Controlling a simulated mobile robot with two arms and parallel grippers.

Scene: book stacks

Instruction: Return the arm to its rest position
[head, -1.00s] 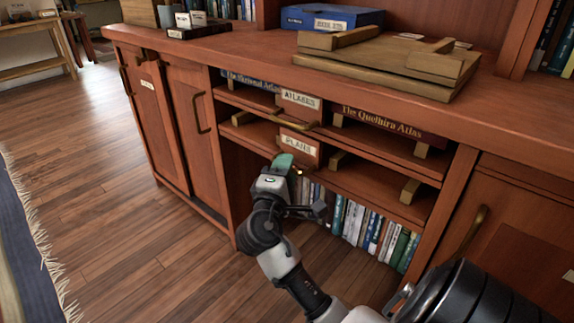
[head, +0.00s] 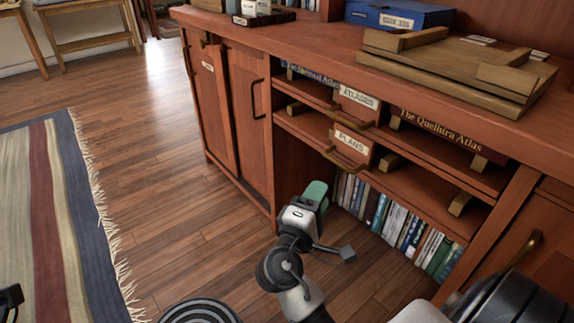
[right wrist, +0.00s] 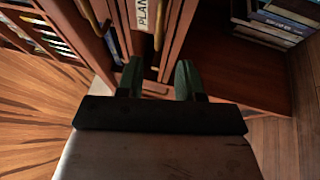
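My right gripper (head: 316,192) has green fingers and is in front of the wooden cabinet, below and left of the PLANS shelf front (head: 349,147). In the right wrist view its two fingers (right wrist: 160,82) stand apart with nothing held between them. The PLANS label (right wrist: 142,14) shows beyond them at the top. My right arm reaches up from the bottom of the head view. A small dark piece (head: 10,300) at the left edge of the head view may be part of my left arm; its fingers cannot be made out.
The ATLASES shelf front (head: 357,97) is above the PLANS one, with the Quelhira Atlas (head: 440,130) to its right. A row of books (head: 400,228) stands on the bottom shelf. A wooden board (head: 450,70) and blue box (head: 398,15) lie on the counter (head: 300,42). Open floor and a striped rug (head: 60,220) are left.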

